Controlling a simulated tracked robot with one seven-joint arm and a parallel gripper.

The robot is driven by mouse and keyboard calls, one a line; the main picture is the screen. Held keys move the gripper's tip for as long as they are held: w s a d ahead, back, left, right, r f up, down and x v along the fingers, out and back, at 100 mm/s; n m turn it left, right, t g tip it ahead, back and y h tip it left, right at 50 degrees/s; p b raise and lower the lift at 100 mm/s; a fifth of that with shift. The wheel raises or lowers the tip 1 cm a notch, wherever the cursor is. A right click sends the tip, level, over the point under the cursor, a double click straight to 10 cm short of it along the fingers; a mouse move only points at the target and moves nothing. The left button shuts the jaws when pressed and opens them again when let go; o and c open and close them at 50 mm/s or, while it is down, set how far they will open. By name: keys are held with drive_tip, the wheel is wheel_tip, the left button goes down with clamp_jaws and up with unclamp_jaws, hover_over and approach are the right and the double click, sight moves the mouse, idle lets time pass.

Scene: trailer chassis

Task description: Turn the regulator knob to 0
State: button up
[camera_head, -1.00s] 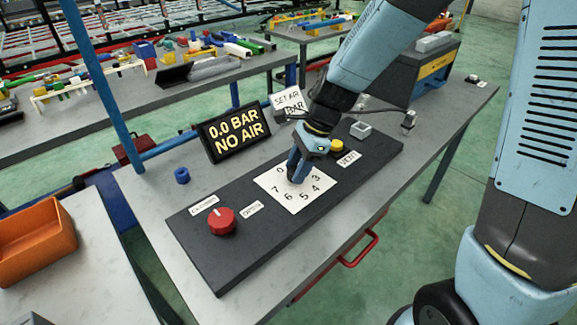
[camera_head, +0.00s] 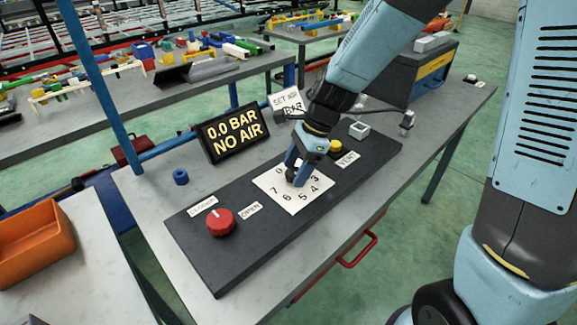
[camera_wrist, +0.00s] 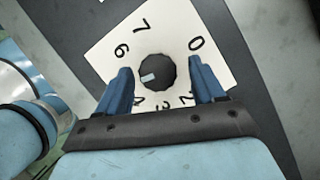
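The regulator knob (camera_wrist: 157,72) is small, round and black, on a white dial plate (camera_wrist: 104,53) with printed numbers. Its pale pointer mark faces left in the wrist view, below the 6 and roughly toward where the 5 is hidden behind a finger. The 0 is at the upper right of the knob. My gripper (camera_wrist: 161,67) is open, its blue fingers on either side of the knob with visible gaps. In the head view my gripper (camera_head: 297,172) is over the dial plate (camera_head: 296,200). The display (camera_head: 233,133) reads "0.0 BAR NO AIR".
The dark panel (camera_head: 225,268) also carries a red knob (camera_head: 220,222) between CLOSED and OPEN labels, and a yellow button (camera_head: 336,147) near VENT. A "SET AIR" card (camera_head: 287,100) stands behind. A blue ring (camera_head: 180,177) lies on the table left of the display.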

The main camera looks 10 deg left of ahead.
drive_tip(key=v, duration=1.3)
drive_tip(key=shift+d+r, duration=0.2)
drive_tip(key=shift+r, duration=0.05)
